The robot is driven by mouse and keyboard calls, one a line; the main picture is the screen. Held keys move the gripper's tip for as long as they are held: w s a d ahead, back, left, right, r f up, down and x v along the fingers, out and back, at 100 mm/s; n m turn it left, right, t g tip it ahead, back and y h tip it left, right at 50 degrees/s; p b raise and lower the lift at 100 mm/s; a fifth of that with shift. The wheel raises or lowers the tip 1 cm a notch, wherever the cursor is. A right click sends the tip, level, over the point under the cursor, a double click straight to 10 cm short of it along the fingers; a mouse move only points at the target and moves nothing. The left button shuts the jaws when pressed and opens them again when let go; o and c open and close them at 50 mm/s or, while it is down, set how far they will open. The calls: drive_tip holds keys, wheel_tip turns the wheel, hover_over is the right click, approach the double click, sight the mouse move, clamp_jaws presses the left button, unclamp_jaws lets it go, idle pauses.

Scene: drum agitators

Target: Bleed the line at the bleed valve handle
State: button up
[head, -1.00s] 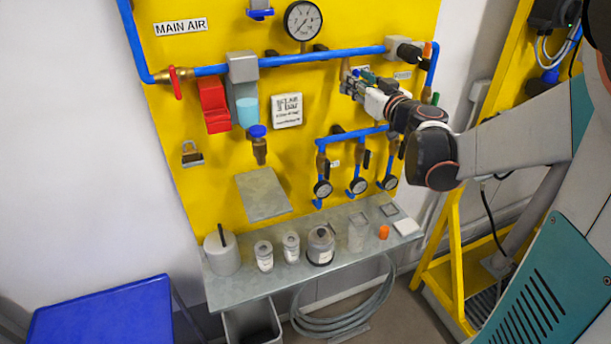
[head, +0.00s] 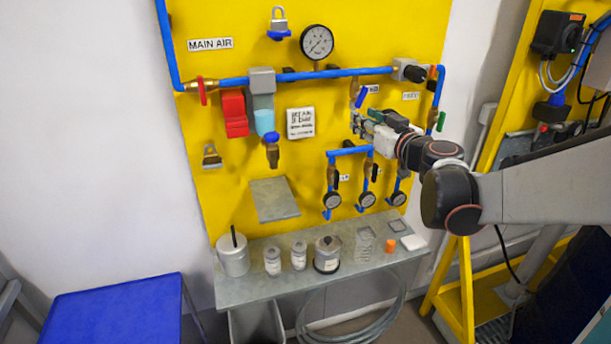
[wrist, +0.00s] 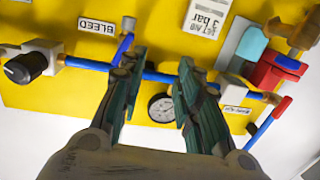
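The bleed valve (head: 354,88) hangs below the main blue pipe on the yellow board. Its blue handle (head: 361,97) slants beside the valve body, left of a small label. In the wrist view the blue handle (wrist: 123,48) shows next to the BLEED label (wrist: 96,26). My gripper (wrist: 158,62) is open and empty, with its two green-grey fingers well apart. The left finger's tip is close beside the handle; I cannot tell whether they touch. In the head view my gripper (head: 358,122) is just below the bleed valve, in front of the board.
A pressure gauge (head: 316,42) sits above the main blue pipe (head: 330,74). Several small gauges and valves hang below my gripper. A grey shelf (head: 255,288) holds jars and small parts. A blue table (head: 115,312) stands at lower left. A green handle (head: 441,121) hangs to the right.

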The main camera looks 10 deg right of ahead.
drive_tip(key=s+a+f+n+g+y+b, duration=0.1)
drive_tip(key=s+a+f+g+b, duration=0.1)
drive_tip(key=a, duration=0.6)
drive_tip(key=s+a+f+n+g+y+b, duration=0.2)
drive_tip(key=s+a+f+b, duration=0.1)
drive_tip(key=a+f, duration=0.3)
drive_tip(key=shift+s+a+f, duration=0.25)
drive_tip(key=shift+s+a, duration=0.35)
drive_tip(key=shift+a, duration=0.65)
